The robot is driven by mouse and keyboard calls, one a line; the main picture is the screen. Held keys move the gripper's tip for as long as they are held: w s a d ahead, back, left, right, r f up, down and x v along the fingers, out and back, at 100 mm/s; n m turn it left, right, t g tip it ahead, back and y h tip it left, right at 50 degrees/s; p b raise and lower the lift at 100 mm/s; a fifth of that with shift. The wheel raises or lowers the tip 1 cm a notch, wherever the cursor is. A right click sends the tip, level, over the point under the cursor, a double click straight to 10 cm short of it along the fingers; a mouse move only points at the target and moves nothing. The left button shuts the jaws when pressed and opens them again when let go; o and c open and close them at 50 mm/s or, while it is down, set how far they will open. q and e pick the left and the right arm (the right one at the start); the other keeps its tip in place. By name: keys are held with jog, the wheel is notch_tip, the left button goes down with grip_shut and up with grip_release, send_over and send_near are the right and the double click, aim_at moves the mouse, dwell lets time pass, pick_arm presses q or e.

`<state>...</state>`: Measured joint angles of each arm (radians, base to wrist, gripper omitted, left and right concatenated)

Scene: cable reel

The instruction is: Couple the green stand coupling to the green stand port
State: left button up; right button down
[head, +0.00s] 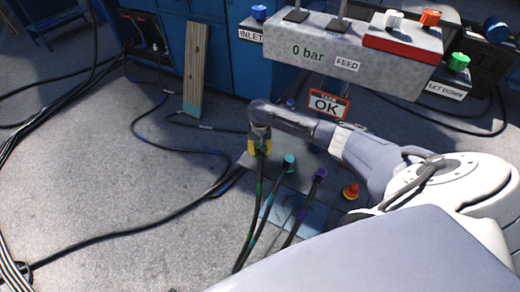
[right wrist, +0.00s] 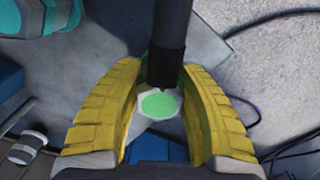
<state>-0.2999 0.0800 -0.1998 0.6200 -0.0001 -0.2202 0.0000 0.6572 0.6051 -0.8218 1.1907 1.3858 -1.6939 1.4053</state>
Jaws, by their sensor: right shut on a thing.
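My right gripper (head: 260,150) has yellow fingers and points down near the middle of the head view. It is shut on the green stand coupling, whose green round face with a pale rim (right wrist: 158,104) shows between the fingers in the right wrist view. A black hose runs from it, with a green band in the head view (head: 258,190). A green fitting (head: 458,61) stands on the block labelled LET DOWN at the upper right; I cannot tell whether it is the green stand port. My left gripper is not in view.
Teal (head: 289,160) and purple (head: 320,174) couplings on hoses stand just right of the gripper. The grey 0 bar block (head: 350,45) stands behind, with an OK sign (head: 327,103) below. An orange-red piece (head: 351,191) sits near my arm. Cables cross the floor at left.

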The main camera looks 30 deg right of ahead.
jog(key=shift+f, duration=0.35)
dwell(0.6)
jog(key=c, duration=0.8)
grip_release()
jog(key=shift+o, duration=0.2)
jog(key=shift+f, duration=0.1)
notch_tip(320, 180, up, 12)
jog(key=shift+r, duration=0.1)
